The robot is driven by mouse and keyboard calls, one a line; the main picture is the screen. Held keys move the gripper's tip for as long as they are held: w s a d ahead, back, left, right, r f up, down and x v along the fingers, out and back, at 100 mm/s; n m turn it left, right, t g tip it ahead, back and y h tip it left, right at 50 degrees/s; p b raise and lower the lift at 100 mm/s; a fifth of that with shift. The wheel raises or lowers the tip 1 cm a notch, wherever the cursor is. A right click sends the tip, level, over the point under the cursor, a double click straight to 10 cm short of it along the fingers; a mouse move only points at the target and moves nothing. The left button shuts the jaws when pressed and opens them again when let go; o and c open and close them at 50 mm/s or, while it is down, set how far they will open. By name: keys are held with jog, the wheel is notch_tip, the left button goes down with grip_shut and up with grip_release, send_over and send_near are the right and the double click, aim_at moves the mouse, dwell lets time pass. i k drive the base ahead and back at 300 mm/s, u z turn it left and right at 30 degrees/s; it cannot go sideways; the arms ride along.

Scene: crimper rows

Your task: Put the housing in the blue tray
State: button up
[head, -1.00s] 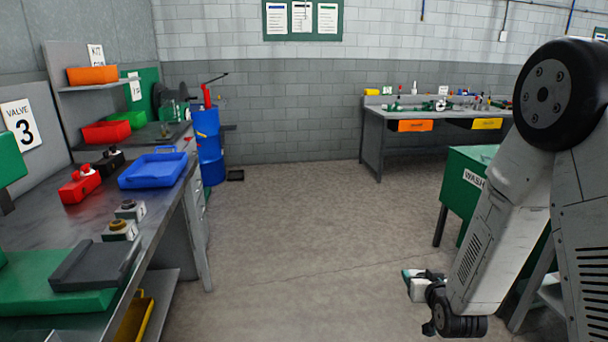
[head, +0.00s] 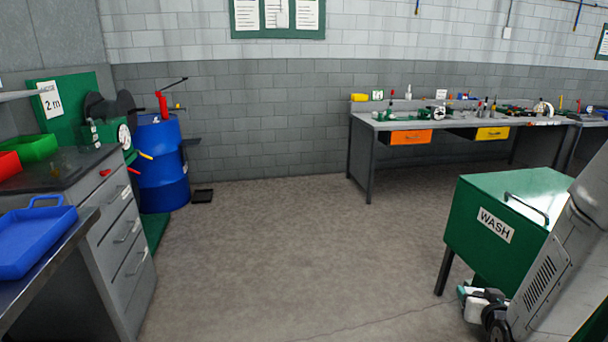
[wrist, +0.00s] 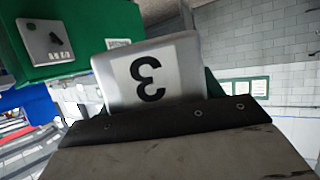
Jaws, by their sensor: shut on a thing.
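The blue tray (head: 38,270) lies on the bench at the left edge of the head view, partly cut off. The part of it that shows is empty. My gripper (head: 466,293) is low at the right of the head view, beside the green wash cabinet and far from the tray. In the wrist view it is shut on a pale grey housing (wrist: 185,75) whose face bears a black 3, upside down in the picture. The dark jaw edge hides the housing's lower part. In the head view the held housing is small and hard to make out.
The green wash cabinet (head: 530,215) stands close to my arm. A grey drawer unit (head: 125,260) and a blue drum (head: 160,165) stand at the left. A workbench (head: 360,155) runs along the back wall. The floor in the middle is clear.

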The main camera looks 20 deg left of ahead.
aim_at(20, 252)
jog(key=u, duration=0.35)
jog(key=i, duration=1.5)
jog(key=u, duration=0.65)
